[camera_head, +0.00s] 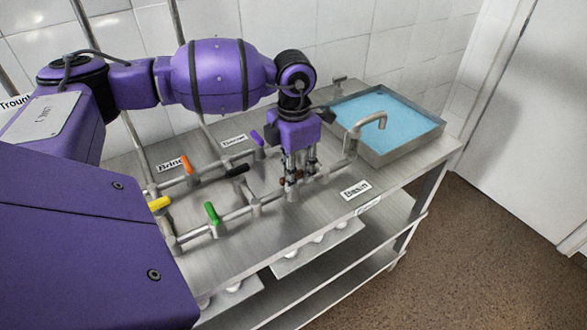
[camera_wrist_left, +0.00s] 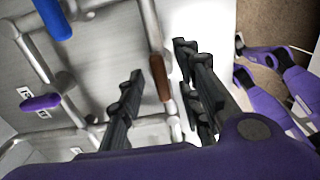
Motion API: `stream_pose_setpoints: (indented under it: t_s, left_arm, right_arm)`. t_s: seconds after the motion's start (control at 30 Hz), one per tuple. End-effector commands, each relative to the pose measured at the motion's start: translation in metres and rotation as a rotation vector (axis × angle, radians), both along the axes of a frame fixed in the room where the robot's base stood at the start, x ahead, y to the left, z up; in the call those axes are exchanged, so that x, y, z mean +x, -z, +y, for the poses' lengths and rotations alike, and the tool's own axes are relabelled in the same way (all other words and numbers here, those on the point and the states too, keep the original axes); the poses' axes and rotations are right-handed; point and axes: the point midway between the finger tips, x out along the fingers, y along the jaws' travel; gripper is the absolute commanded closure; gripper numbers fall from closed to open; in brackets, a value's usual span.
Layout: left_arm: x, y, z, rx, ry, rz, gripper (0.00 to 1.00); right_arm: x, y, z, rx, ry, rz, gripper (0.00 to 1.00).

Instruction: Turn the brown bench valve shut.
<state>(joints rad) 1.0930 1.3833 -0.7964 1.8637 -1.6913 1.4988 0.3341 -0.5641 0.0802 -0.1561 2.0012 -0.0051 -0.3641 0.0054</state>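The brown valve handle (camera_wrist_left: 160,78) shows in the left wrist view as a short bar on a grey pipe, between the fingers of my left gripper (camera_wrist_left: 160,88). Those fingers are apart, one on each side of the handle, and a gap shows on both sides. In the head view my left gripper (camera_head: 293,184) points down at the front pipe on the steel bench. Its fingers cover most of the brown handle there; only small brown patches show between them. I cannot tell from this how far the valve is turned. My right gripper is in neither view.
Other valve handles stand close by: black (camera_head: 237,170), purple (camera_head: 257,138), orange (camera_head: 187,165), green (camera_head: 211,213) and yellow (camera_head: 159,204). A spout (camera_head: 368,122) reaches over a basin (camera_head: 425,136) of blue water at the right. A label (camera_head: 355,190) lies on the bench.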

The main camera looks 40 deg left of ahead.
Motion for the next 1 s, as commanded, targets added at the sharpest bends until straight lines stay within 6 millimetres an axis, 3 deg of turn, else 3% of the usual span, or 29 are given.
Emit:
stream_pose_setpoints:
  t_s: [0.17, 0.43, 0.77, 1.0]
  left_arm:
    - [0.0, 0.0, 0.0, -0.001, 0.0, 0.0, 0.68]
    - [0.0, 0.0, 0.0, -0.001, 0.001, -0.001, 1.0]
    - [0.0, 0.0, -0.001, -0.001, 0.022, -0.001, 1.0]
    - [0.0, 0.001, -0.001, -0.001, 0.133, 0.001, 1.0]
  right_arm:
    - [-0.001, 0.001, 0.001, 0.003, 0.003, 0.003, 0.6]
    - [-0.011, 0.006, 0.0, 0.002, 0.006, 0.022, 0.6]
    - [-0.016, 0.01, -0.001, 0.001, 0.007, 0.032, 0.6]
    - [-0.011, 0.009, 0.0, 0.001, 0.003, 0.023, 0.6]
